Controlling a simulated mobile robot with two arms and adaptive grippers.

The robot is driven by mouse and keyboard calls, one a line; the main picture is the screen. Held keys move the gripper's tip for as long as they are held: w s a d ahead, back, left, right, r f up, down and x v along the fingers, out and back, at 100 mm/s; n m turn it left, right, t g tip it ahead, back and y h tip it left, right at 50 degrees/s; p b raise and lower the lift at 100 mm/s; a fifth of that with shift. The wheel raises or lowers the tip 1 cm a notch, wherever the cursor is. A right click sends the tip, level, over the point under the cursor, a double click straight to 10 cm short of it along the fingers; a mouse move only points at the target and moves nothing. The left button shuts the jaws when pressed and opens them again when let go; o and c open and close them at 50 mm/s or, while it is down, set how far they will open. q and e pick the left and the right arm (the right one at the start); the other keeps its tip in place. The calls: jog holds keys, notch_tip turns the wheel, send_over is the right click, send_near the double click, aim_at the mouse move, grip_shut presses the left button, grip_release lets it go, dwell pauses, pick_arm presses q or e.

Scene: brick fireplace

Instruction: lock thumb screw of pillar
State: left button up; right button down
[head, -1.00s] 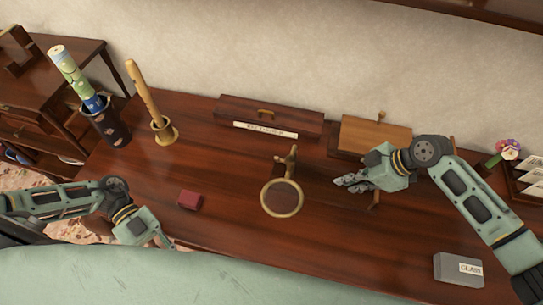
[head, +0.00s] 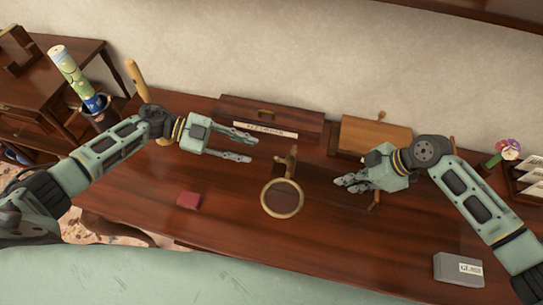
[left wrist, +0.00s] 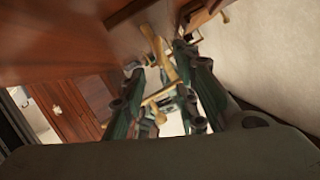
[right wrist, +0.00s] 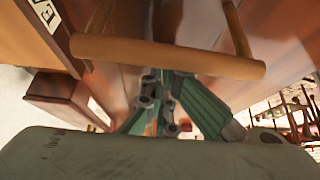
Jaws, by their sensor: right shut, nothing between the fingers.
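The brass pillar (head: 290,163) stands mid-table in the head view, with a round brass-rimmed ring (head: 282,198) on its near side. My left gripper (head: 254,148) is open and empty to the left of the pillar, fingers pointing at it. In the left wrist view, the pillar (left wrist: 157,50) shows beyond and between the spread fingers. My right gripper (head: 342,183) is shut and empty to the right of the pillar, pointing left. In the right wrist view, a wooden-brown bar (right wrist: 165,55) crosses close above the shut fingers (right wrist: 157,80). I cannot make out the thumb screw clearly.
A long labelled box (head: 268,116) and a lighter wooden box (head: 375,135) stand at the back. A red box (head: 188,200) lies left of the ring. A grey box (head: 458,268) is at front right. The front middle of the table is clear.

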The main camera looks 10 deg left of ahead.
aim_at(282, 161)
pick_arm(q)
jog(key=x, duration=0.8)
jog(key=shift+d+f, duration=0.1)
jog(key=shift+d, duration=0.05)
grip_shut()
